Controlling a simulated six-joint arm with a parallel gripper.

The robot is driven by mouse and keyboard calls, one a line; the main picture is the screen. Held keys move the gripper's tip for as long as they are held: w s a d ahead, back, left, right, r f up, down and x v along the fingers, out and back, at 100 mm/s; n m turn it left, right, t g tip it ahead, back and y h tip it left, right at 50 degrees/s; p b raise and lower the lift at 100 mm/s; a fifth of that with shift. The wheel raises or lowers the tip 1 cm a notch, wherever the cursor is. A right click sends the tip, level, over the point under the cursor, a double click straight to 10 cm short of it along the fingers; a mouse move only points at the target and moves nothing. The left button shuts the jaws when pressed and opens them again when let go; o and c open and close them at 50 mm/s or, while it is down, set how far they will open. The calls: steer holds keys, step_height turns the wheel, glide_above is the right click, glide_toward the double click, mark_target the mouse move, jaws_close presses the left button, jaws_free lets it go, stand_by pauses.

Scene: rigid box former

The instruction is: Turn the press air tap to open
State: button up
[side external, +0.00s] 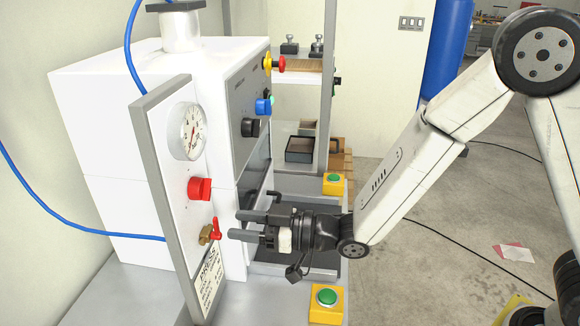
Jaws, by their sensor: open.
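The press air tap (210,232) is a small brass valve with a red lever, low on the front panel (178,215) of the white press. The red lever stands roughly upright in the picture. My gripper (233,225) is just right of the tap, pointing left at it, with its two dark fingers apart, one above the other. The fingers look empty. I cannot tell from this one view whether a fingertip touches the lever.
Green push buttons on yellow boxes stand near (326,302) and farther back (333,184). A blue hose (75,222) runs to the panel from the left.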

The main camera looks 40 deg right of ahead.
mark_target(217, 223)
steer(key=shift+x, duration=2.65)
steer(key=shift+c, duration=0.2)
jaws_close()
